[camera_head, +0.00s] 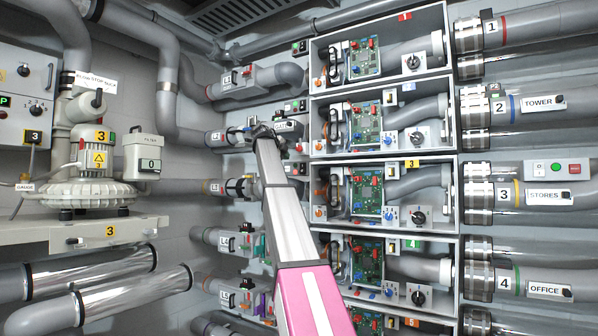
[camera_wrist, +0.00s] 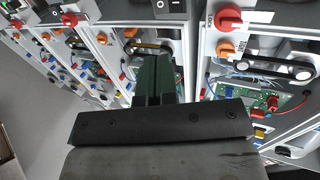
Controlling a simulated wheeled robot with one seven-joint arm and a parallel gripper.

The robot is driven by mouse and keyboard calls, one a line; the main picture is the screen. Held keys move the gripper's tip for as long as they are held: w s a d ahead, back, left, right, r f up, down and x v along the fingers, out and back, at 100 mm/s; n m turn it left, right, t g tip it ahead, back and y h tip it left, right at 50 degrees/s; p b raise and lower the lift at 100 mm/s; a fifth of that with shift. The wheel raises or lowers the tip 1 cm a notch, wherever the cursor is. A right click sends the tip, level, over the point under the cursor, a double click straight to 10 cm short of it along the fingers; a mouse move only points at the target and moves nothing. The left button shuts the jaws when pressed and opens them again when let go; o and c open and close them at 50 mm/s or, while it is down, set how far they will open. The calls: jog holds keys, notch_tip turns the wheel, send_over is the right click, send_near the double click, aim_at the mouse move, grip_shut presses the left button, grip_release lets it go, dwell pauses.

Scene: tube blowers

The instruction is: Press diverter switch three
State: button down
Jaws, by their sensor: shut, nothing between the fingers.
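No label reading diverter switch three is legible. The third cabinet bay (camera_head: 340,226) has a yellow 3 tag (camera_head: 412,163), a green circuit board (camera_head: 366,193) and a black rotary knob (camera_head: 418,217). Small switch boxes sit on the wall left of the bays, one beside the top bay (camera_head: 300,47). My gripper (camera_head: 263,130) is in front of the wall pipes, left of the second bay; its fingertips are hard to make out there. In the wrist view my shut, empty gripper (camera_wrist: 156,78) points toward the bays. A black rocker switch (camera_wrist: 166,9) lies beyond the fingertips; its number is hidden.
Pipes marked L1 (camera_head: 232,79) and L3 (camera_head: 216,187) run along the back wall. A blower (camera_head: 90,180) tagged 3 stands at the left. In the wrist view, an orange-red knob (camera_wrist: 229,19) and a circuit board (camera_wrist: 250,96) are close at the right.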

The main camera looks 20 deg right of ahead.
aim_at(303, 171)
jog(key=x, duration=1.4)
jog(key=shift+w+d+f, duration=0.15)
jog(key=shift+d, duration=0.05)
dwell(0.3)
